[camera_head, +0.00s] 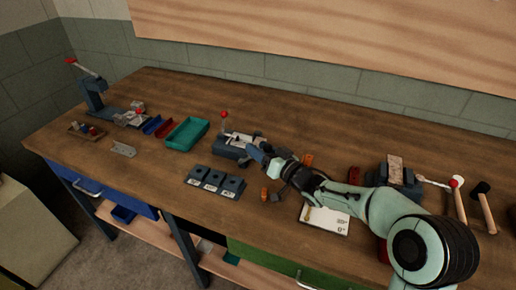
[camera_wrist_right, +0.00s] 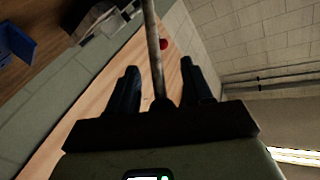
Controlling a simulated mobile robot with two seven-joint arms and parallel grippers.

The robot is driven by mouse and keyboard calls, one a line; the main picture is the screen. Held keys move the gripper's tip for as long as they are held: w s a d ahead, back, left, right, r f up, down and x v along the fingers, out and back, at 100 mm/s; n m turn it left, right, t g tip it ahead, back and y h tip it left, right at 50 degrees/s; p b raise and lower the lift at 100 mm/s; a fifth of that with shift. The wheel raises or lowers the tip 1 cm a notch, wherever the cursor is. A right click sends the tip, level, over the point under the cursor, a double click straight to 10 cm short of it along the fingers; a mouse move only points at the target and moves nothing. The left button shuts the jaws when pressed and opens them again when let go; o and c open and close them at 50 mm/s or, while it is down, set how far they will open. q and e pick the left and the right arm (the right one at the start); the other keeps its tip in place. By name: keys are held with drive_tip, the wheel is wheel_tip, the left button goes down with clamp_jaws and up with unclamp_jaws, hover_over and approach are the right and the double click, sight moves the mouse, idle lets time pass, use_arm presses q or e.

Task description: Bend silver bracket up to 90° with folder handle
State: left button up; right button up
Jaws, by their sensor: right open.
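The folder (camera_head: 229,150) is a dark blue-grey bench tool near the middle of the bench. Its handle (camera_head: 224,124) stands up and ends in a red knob. A silver piece (camera_head: 241,138), possibly the bracket, lies on top of it; its bend angle is too small to tell. My right gripper (camera_head: 262,152) is at the folder's right side, partly hidden by its own wrist. My left gripper is out of view.
A teal tray (camera_head: 186,134), a perforated silver plate (camera_head: 123,149) and a lever press (camera_head: 92,94) are to the left. Labelled dark blocks (camera_head: 214,181) sit in front. A vise-like tool (camera_head: 397,171) and hammers (camera_head: 484,207) are right. Bare bench lies front left.

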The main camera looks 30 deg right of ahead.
drive_tip(key=shift+w+a, duration=0.15)
drive_tip(key=shift+w, duration=0.4)
